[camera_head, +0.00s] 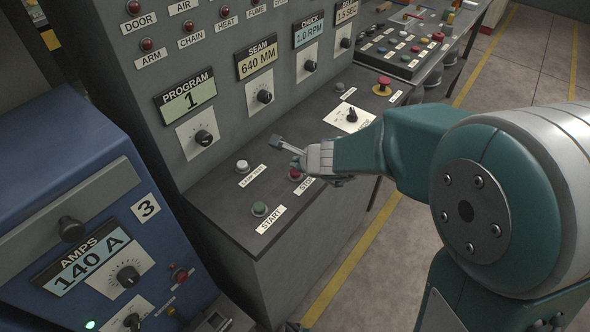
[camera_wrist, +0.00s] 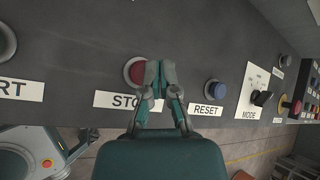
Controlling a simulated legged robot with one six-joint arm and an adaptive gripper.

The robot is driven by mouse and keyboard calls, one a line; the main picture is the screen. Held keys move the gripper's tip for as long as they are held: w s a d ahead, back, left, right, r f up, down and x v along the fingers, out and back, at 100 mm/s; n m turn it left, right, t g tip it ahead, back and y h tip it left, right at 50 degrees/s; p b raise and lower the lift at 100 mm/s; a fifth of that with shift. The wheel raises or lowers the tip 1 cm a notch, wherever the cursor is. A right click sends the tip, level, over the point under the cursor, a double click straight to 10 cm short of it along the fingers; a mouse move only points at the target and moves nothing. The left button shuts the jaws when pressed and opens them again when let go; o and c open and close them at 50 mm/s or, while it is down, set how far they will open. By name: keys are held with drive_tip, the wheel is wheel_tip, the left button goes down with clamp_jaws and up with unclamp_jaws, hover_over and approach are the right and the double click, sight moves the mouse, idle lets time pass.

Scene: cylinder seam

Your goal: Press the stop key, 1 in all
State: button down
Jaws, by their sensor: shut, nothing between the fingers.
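The stop key is a round red button (camera_wrist: 134,72) in a grey ring, above a white STOP label (camera_wrist: 124,100). In the head view the red key (camera_head: 295,174) shows just left of my wrist and partly beside the arm. My gripper (camera_wrist: 160,68) is shut and empty. Its fingertips overlap the right side of the red key in the wrist view. I cannot tell whether they touch it. In the head view my gripper (camera_head: 277,142) reaches over the panel.
The green START key (camera_head: 260,209) and a white key (camera_head: 242,166) lie to the left. A blue RESET key (camera_wrist: 215,91) is to the right. A mode knob (camera_head: 351,115) and red emergency button (camera_head: 383,86) lie farther along the console (camera_head: 214,202).

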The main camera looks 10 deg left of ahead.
drive_tip(key=shift+f, duration=0.15)
drive_tip(key=shift+f, duration=0.2)
drive_tip(key=shift+s+f, duration=0.1)
drive_tip(key=shift+f, duration=0.45)
idle(0.9)
drive_tip(key=shift+r, duration=1)
drive_tip(key=shift+r, duration=2.5)
drive_tip(key=shift+d, duration=0.1)
